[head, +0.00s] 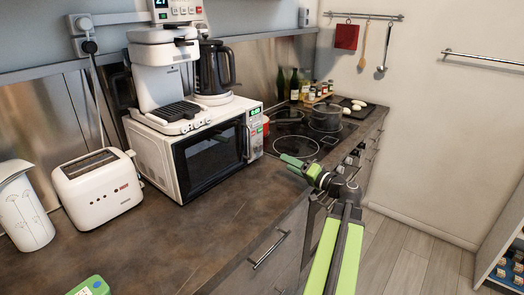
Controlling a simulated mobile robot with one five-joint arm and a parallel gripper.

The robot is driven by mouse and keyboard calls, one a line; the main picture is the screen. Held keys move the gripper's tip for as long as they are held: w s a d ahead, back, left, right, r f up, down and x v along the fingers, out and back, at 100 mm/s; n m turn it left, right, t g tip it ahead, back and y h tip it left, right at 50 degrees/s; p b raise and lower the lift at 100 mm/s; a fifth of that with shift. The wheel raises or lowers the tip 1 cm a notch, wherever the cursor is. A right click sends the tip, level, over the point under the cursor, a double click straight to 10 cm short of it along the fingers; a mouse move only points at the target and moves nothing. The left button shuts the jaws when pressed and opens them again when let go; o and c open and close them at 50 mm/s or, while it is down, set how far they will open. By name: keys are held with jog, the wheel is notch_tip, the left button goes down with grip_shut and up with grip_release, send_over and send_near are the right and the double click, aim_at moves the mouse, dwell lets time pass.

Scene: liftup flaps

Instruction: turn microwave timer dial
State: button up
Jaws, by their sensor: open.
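The white microwave (165,165) stands on the counter with its dark door shut and facing me. Its narrow control panel (255,131) is at the right end of the front, with a lit green display near the top. The timer dial on that panel is too small to make out clearly. My gripper (285,161), with green fingertips, is to the right of and a little below the panel, above the counter's front edge and apart from the microwave. It is open, and I see nothing held in it.
A coffee maker (163,65) stands on top of the microwave. A toaster (98,188) and a white jug (24,210) stand to the left. A cooktop (297,147) with a pot (326,117) lies behind my gripper. The counter (185,235) before the microwave is clear.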

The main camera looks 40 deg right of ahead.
aim_at(260, 148)
jog(key=w, duration=1.4)
jog(key=shift+w+d, duration=0.35)
jog(key=shift+w, duration=0.05)
